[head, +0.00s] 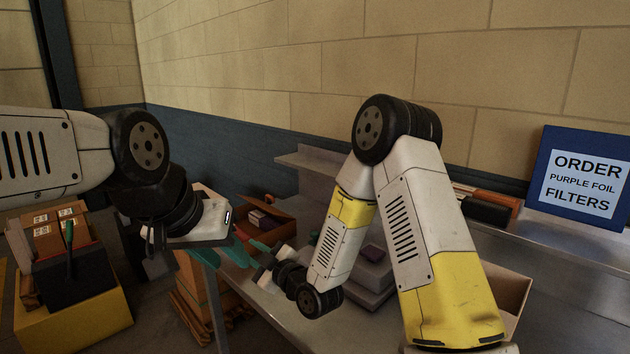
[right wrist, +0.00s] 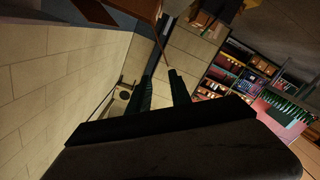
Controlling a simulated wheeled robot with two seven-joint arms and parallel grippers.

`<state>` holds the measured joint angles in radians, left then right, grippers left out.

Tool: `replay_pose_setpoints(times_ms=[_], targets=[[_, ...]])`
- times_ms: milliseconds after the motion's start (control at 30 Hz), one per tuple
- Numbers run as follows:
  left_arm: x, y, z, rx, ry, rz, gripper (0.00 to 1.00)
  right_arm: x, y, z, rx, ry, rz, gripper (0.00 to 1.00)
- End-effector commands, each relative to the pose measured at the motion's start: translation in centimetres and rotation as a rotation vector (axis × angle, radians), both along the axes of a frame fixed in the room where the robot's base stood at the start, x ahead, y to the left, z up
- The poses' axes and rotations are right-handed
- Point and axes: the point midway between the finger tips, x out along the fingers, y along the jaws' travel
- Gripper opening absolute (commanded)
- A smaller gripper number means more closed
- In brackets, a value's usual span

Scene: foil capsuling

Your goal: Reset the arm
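My left gripper (head: 236,252) hangs from the left arm near the middle of the head view, pointing down and right. Its teal fingers are partly hidden, and their opening is unclear. My right arm bends at a high elbow and comes down over the table. My right gripper (head: 259,258) points left, close to the left gripper in the picture; whether they touch cannot be told. In the right wrist view its two dark fingers (right wrist: 160,78) stand apart with nothing seen between them.
A metal table (head: 290,322) lies under my right arm. A blue sign (head: 583,180) reads "ORDER PURPLE FOIL FILTERS". A yellow stand (head: 85,315) with boxes is at left. Stocked shelves (right wrist: 235,75) show in the wrist view.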

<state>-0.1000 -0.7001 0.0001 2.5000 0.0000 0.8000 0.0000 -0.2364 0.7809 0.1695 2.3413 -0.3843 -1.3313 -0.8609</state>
Motion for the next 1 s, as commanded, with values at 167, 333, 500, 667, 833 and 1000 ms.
replay_pose_setpoints(times_ms=[167,333,500,667,833,1000], targets=[[0.0,0.0,0.0,0.000,0.000,0.000,0.36,0.7,-1.0,1.0,-0.021,0.030,-0.018,0.25],[0.0,0.0,0.0,0.000,0.000,0.000,0.36,1.5,-2.7,2.4,-0.053,0.087,-0.052,0.25],[0.0,0.0,0.0,0.000,0.000,0.000,0.36,2.1,-5.7,4.4,-0.088,0.175,-0.115,0.25],[0.0,0.0,0.0,0.000,0.000,0.000,0.36,1.9,-10.3,7.3,-0.111,0.305,-0.222,0.25],[0.0,0.0,0.0,0.000,0.000,0.000,0.36,-0.1,-15.8,10.2,-0.100,0.471,-0.362,0.25],[0.0,0.0,0.0,0.000,0.000,0.000,0.36,-4.0,-21.0,12.7,-0.050,0.640,-0.505,0.25]])
